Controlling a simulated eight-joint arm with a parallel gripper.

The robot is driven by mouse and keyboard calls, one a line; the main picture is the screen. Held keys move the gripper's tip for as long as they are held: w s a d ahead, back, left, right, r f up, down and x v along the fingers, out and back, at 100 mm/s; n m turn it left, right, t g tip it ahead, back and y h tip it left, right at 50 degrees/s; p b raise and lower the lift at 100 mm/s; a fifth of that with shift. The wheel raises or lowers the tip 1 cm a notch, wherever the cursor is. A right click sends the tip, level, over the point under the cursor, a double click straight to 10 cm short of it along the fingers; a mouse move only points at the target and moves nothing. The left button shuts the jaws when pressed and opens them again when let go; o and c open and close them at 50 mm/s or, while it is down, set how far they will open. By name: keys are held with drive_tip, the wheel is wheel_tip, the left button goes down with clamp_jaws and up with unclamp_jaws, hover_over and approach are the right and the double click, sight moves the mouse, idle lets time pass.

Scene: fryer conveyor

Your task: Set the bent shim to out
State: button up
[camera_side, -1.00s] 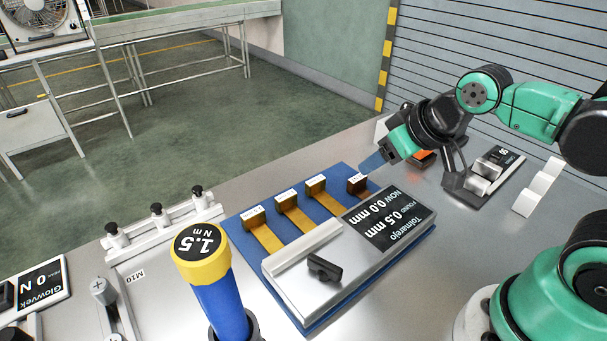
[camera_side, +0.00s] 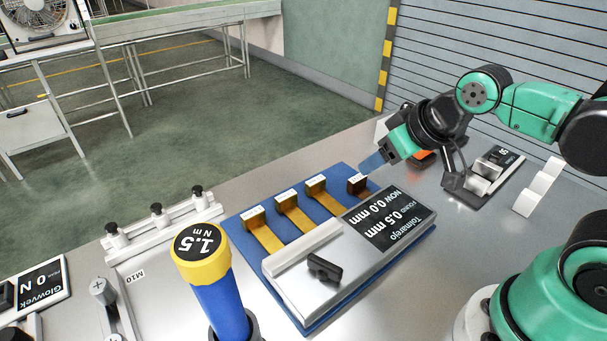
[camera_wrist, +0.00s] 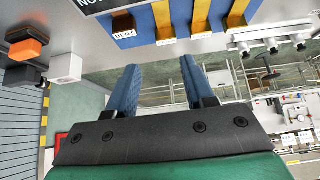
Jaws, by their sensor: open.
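The bent shim (camera_side: 357,186) is the rightmost tab on the blue plate (camera_side: 236,226) in the side view. Its brown, white-topped tab stands at the edge of the grey shim block (camera_side: 330,262), with no long strip showing. In the wrist view its label reads BENT (camera_wrist: 124,34). The other shims (camera_side: 265,232) show long brass strips reaching out to their tabs. My gripper (camera_side: 370,164) has blue fingers just behind and above the bent shim's tab. In the wrist view my gripper (camera_wrist: 160,65) is open, with nothing between its fingers.
The block's display (camera_side: 388,218) reads found 0.5 mm, now 0.0 mm. A blue torque tool (camera_side: 218,305) with a yellow 1.5 N m cap stands in front. An orange-topped item (camera_side: 424,155) sits behind my gripper. Bare bench lies right of the block.

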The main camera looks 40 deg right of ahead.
drive_tip(key=shift+o, duration=0.2)
idle(0.3)
drive_tip(key=o, duration=0.3)
drive_tip(key=shift+o, duration=1.3)
drive_tip(key=shift+w+d+r, duration=0.1)
drive_tip(key=shift+w, duration=0.1)
drive_tip(key=g, duration=0.7)
hover_over(358, 178)
wheel_tip(358, 178, down, 7)
drive_tip(key=shift+r, duration=0.1)
drive_tip(key=shift+f, duration=3.05)
